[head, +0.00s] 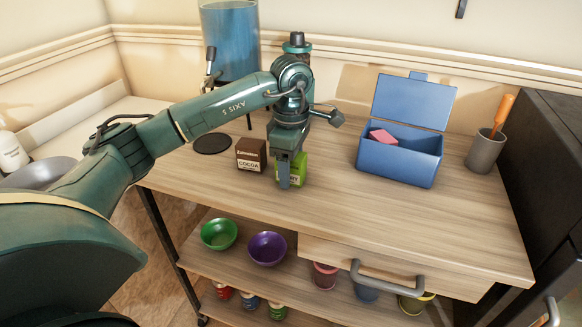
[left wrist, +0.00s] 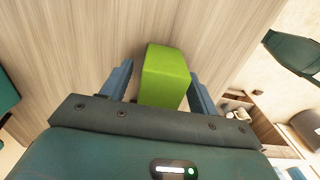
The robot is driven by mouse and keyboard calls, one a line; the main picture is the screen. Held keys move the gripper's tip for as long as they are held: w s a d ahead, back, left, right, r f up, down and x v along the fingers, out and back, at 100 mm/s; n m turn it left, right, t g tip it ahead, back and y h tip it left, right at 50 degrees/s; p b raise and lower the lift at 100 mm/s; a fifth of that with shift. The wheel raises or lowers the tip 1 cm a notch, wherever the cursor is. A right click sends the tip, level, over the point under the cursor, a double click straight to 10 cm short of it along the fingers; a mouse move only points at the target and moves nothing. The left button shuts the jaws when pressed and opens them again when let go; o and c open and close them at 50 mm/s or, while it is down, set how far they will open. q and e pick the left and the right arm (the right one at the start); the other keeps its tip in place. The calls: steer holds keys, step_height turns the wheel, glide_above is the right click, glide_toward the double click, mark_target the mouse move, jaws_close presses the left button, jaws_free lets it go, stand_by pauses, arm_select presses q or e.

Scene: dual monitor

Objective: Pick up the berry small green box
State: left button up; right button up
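The small green box (head: 299,172) stands on the wooden table, partly hidden behind my left gripper in the head view. In the left wrist view the green box (left wrist: 166,74) lies between the two blue fingers, with a visible gap on the left side and a narrower one on the right. My left gripper (head: 288,180) points down at the box, and its fingers (left wrist: 160,80) are apart on either side of it. My right gripper is not in view.
A brown cocoa box (head: 251,155) stands close left of the gripper. A blue open box (head: 398,160) with a pink item and a grey cup (head: 485,152) are at the right. A blue dispenser (head: 230,40) stands behind. The table front (head: 370,225) is clear.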

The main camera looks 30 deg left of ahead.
arm_select(q)
steer(key=c, duration=1)
